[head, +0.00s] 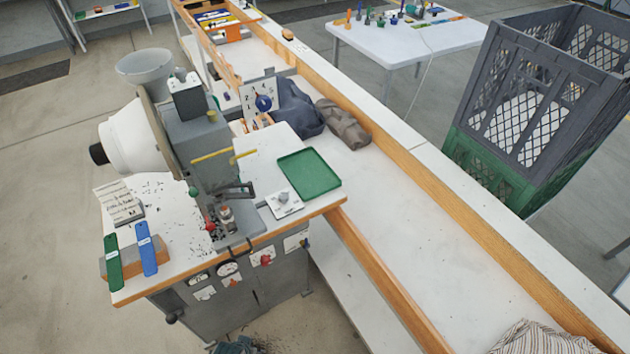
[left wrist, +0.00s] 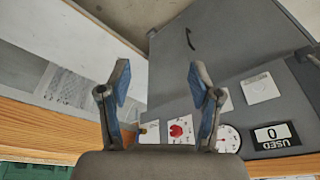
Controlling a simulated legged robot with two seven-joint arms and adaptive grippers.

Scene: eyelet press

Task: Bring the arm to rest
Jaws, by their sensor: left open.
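My left gripper (left wrist: 159,85) shows in the left wrist view, with its two blue-padded fingers wide apart and nothing between them. It faces the grey cabinet (left wrist: 210,65) under the eyelet press, whose front carries a red-marked label, a round gauge and a counter plate. No gap to the cabinet can be judged. Neither gripper can be made out in the head view. The eyelet press (head: 200,140) stands on its bench (head: 150,270) at the left of the head view.
A green tray (head: 309,173) and a small dial plate (head: 284,203) lie on the bench. Blue and green tools (head: 147,249) rest at its front left. Stacked crates (head: 535,100) stand at the right.

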